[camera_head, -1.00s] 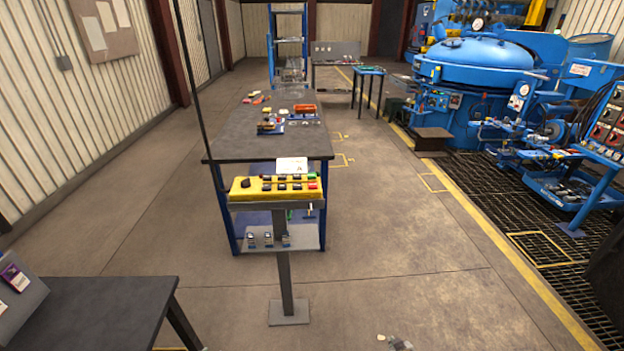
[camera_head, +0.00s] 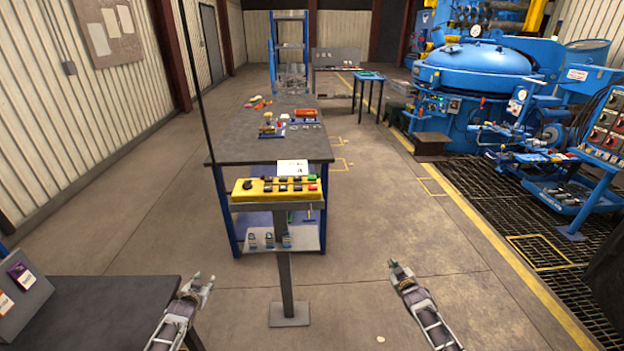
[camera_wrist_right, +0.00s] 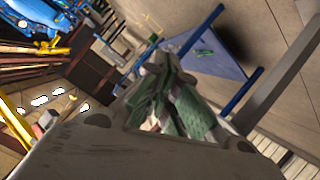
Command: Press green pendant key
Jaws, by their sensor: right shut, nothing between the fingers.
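The yellow pendant (camera_head: 241,195) stands on a grey post in the middle of the head view. It carries several dark keys, a black knob at its left and a small green key (camera_head: 312,177) at its far right end, above a red one. My left gripper (camera_head: 199,284) is low and left of the pendant, apart from it; its jaws are too small to judge. My right gripper (camera_head: 401,268) is low and right of the pendant, also apart, shut and empty. Its green-padded fingers fill the middle of the right wrist view (camera_wrist_right: 175,105), where the pendant keys cannot be made out.
A dark workbench (camera_head: 235,140) with parts on it stands behind the pendant. A dark table (camera_head: 90,310) is at the near left. A blue furnace (camera_head: 475,70) and floor grating are at the right. Floor right of the post is clear.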

